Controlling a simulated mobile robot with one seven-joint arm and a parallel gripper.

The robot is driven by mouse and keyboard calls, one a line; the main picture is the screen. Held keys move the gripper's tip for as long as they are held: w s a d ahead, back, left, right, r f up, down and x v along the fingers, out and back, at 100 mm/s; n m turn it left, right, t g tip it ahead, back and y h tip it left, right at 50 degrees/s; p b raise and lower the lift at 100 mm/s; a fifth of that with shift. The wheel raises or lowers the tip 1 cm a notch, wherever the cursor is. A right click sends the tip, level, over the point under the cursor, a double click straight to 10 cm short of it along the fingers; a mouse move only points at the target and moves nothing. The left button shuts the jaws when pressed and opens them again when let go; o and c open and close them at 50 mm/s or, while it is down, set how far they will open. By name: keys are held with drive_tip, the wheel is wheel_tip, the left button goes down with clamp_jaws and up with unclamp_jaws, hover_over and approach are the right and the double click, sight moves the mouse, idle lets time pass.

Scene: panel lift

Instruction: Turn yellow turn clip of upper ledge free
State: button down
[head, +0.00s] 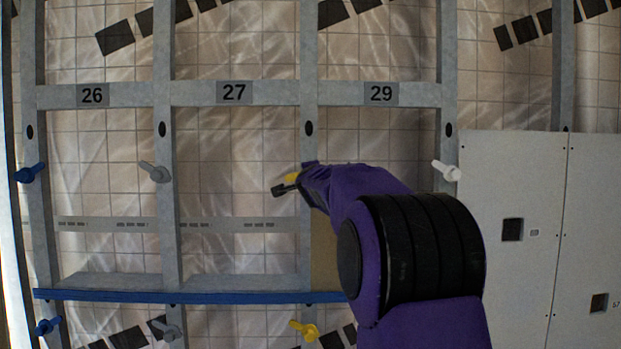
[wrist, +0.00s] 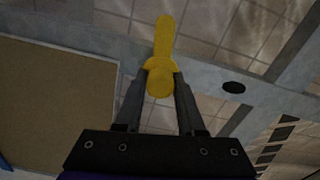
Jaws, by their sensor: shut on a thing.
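A yellow turn clip (head: 291,177) sits on the upright between bays 27 and 29, mostly hidden behind my gripper (head: 281,190) in the head view. In the wrist view the yellow clip (wrist: 163,40) shows whole, its handle pointing up in the picture and its round hub between the fingers. My gripper (wrist: 159,82) is shut on the hub, one finger on each side. A blue-edged ledge (head: 180,297) runs across the frame below, its right end hidden behind my arm.
A second yellow clip (head: 304,329) is below the ledge. Blue (head: 32,172), grey (head: 156,172) and white (head: 446,171) clips sit on other uprights. A tan board (head: 324,255) stands beside my arm. White panels (head: 512,190) fill the right.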

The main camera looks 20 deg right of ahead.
drive_tip(key=m, duration=0.4)
drive_tip(key=shift+m+b, duration=0.3)
drive_tip(key=shift+m, duration=1.7)
drive_tip(key=c, duration=0.5)
unclamp_jaws()
drive_tip(key=shift+b, duration=0.3)
